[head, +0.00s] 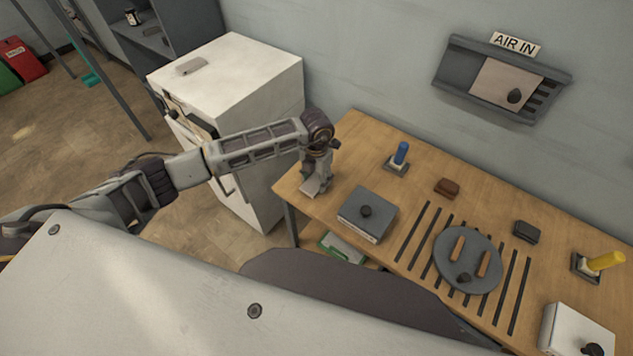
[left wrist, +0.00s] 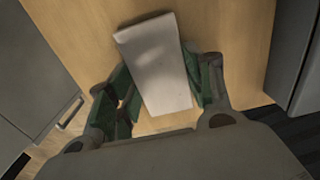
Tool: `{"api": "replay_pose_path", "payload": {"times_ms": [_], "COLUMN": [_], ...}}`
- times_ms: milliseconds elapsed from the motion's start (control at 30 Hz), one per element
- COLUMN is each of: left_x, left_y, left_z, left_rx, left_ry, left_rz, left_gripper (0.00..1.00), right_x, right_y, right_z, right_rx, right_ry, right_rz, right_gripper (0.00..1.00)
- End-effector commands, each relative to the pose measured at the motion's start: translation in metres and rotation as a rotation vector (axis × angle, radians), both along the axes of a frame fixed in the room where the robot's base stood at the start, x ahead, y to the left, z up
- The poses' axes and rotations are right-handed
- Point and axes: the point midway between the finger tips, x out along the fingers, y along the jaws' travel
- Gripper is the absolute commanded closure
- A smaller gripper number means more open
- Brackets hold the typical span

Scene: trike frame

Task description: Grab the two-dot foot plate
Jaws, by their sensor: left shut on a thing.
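My left gripper (head: 314,180) is over the left end of the wooden table. It is shut on a pale grey flat plate (head: 311,188). In the left wrist view, the plate (left wrist: 158,60) sits between the two green-padded fingers (left wrist: 165,85) and extends out past them, slightly tilted. No dots show on the face I see, so I cannot tell whether it is the two-dot foot plate. Whether the plate touches the tabletop is unclear. A similar grey flat piece (head: 193,66) lies on top of the white cabinet. My right gripper is not in view.
The wooden table (head: 350,140) holds a dark grey box (head: 367,215) right of my gripper, a blue-handled item (head: 400,155), a brown block (head: 447,188), a round grey plate (head: 450,245) and a yellow-handled item (head: 603,262). The white cabinet (head: 245,75) stands close behind my left arm.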

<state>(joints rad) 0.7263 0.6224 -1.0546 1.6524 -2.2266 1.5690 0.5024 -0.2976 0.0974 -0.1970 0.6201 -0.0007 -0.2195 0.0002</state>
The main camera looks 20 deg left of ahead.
Motion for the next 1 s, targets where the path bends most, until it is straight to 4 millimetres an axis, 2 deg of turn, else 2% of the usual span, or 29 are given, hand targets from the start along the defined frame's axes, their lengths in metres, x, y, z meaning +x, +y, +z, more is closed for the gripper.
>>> {"api": "replay_pose_path", "payload": {"times_ms": [267,467,667,1000], "left_x": [0.001,0.001,0.002,0.001], "left_y": [0.0,0.0,0.0,0.0], "left_z": [0.002,0.011,0.035,0.084], "left_rx": [0.0,-0.001,-0.001,0.0], "left_ry": [-0.001,-0.002,-0.004,-0.003], "left_rz": [0.0,0.001,0.0,0.0], "left_gripper": [0.81,0.81,0.81,0.81], "right_x": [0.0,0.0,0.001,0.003], "right_y": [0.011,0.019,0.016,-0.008], "right_z": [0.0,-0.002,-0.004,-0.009], "right_rx": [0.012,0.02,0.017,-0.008], "right_ry": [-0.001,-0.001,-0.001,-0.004], "right_rz": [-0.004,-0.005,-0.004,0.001], "right_gripper": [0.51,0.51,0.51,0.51]}}
